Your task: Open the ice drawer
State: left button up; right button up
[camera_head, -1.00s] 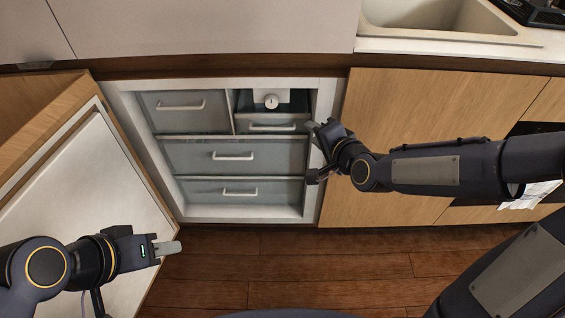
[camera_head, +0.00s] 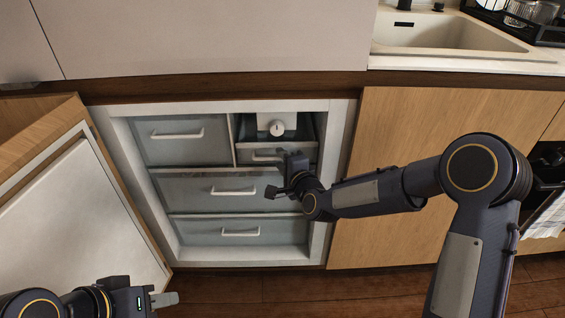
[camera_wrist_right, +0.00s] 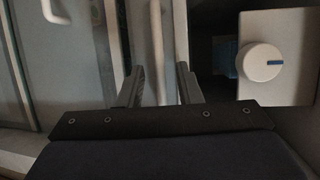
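The small ice drawer (camera_head: 302,155) sits at the upper right inside the open fridge, below a box with a round dial (camera_head: 277,128). It looks closed. Its pale bar handle (camera_head: 264,157) is partly behind my gripper. My right gripper (camera_head: 277,174) is in front of this drawer, at the handle's right end. In the right wrist view, my right gripper (camera_wrist_right: 160,85) has its fingers apart, with the handle bar (camera_wrist_right: 157,45) lined up between them; contact cannot be told. My left gripper (camera_head: 160,300) is low at the left, away from the drawers; its finger gap is unclear.
A wide drawer at the upper left (camera_head: 180,150) and two wider drawers below (camera_head: 225,208) are closed. The open fridge door (camera_head: 75,215) stands at the left. Wooden cabinet fronts (camera_head: 400,125) are at the right, and a sink (camera_head: 440,35) is above.

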jog(key=shift+c, duration=0.2)
grip_shut()
pick_arm(q)
jog(key=shift+s+f, duration=0.1)
